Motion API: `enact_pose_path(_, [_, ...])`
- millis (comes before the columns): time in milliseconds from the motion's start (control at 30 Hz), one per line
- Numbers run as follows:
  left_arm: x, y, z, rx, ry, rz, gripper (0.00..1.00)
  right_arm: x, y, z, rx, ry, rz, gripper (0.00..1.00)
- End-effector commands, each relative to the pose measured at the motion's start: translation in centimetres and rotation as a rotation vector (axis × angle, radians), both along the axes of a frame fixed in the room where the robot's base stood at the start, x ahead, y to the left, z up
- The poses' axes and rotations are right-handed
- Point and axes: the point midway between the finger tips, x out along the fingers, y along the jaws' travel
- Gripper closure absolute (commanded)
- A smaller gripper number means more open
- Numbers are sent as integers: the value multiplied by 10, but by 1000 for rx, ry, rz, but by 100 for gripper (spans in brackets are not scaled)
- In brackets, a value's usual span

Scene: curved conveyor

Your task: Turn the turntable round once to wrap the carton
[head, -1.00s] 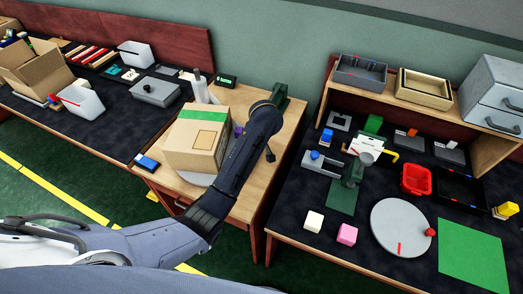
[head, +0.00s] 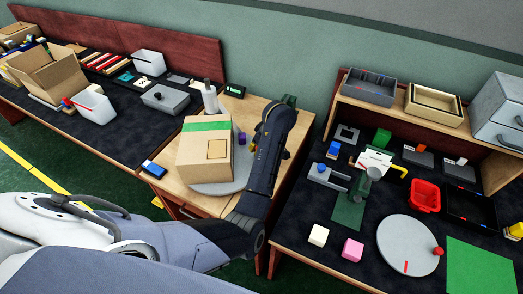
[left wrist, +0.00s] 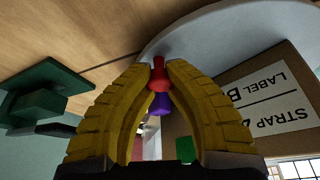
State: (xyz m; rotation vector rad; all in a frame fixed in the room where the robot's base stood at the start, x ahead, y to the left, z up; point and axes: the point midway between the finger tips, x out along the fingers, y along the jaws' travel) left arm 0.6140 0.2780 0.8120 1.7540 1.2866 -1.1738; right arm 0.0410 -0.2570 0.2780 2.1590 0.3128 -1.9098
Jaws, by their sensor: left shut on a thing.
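The carton (head: 203,162), brown with a green strip across its top and a square label outline, stands on the grey turntable (head: 222,187) on the wooden bench. In the left wrist view, the carton's side (left wrist: 285,95) has a white printed label, and the pale turntable rim (left wrist: 200,32) curves above it. My left gripper (left wrist: 160,85) has its yellow fingers shut on a red knob (left wrist: 158,74) at the rim. In the head view, my arm hides most of the gripper, right of the carton. My right gripper is not in view.
A purple piece (head: 241,138) shows beside the carton. A white roll on a post (head: 209,97) stands behind it. At the right bench are another grey disc (head: 408,240) with a red knob, a red bin (head: 426,195) and a green mat (head: 480,268).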

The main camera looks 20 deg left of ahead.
Motion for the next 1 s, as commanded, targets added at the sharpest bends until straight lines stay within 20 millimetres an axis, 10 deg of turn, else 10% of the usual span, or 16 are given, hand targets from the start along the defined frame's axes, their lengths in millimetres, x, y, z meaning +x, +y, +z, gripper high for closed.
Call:
enact_pose_path(333, [-3,8,-1,13,8,10,100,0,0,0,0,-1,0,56])
enact_pose_path(367, [-3,8,-1,13,8,10,84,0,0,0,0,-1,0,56])
enact_pose_path(633, [-2,5,-1,8,6,8,53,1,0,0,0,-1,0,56])
enact_pose_path(1000, [-1,0,5,4,-1,4,53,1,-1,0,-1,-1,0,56])
